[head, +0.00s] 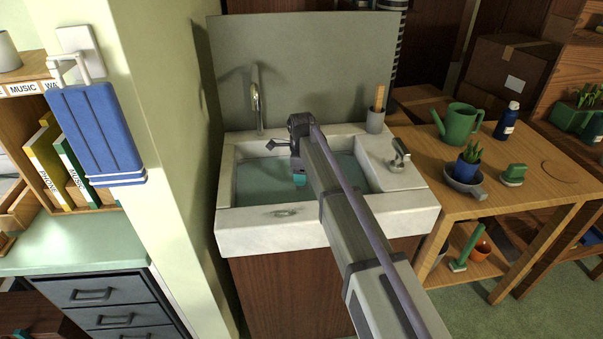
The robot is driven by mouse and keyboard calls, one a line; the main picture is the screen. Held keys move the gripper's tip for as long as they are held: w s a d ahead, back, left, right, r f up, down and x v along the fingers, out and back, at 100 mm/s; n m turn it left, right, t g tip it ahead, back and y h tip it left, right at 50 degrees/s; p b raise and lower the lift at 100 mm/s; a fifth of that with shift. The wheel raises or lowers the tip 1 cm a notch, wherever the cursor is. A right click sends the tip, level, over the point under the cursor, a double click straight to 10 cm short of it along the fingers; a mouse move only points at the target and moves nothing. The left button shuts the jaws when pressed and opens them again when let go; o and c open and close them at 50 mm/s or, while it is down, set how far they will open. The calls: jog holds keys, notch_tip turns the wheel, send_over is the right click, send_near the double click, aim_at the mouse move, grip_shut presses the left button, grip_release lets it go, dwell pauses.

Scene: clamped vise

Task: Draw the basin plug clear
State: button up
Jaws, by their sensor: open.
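No plug can be made out; my arm and the water cover part of the basin floor. My arm reaches in from the lower right, over the basin's front rim. My gripper (299,180) is at its end, pointing down over the middle of the basin, with a teal tip showing low by the water. It is open, though the arm hides most of its fingers. I cannot tell whether the tip touches the water.
A tall tap (257,100) stands behind the basin on the left. A cup with a wooden-handled brush (375,120) and a metal fitting (399,155) are on the right ledge. A wooden table (540,165) with a green watering can (460,123) is at the right. A wall is close at the left.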

notch_tip(320, 180, down, 3)
jog(key=shift+r+b, duration=0.15)
jog(key=shift+b, duration=0.4)
jog(key=shift+r, duration=0.15)
jog(key=c, duration=1)
jog(key=shift+r+p, duration=1.95)
jog(key=shift+p, duration=0.15)
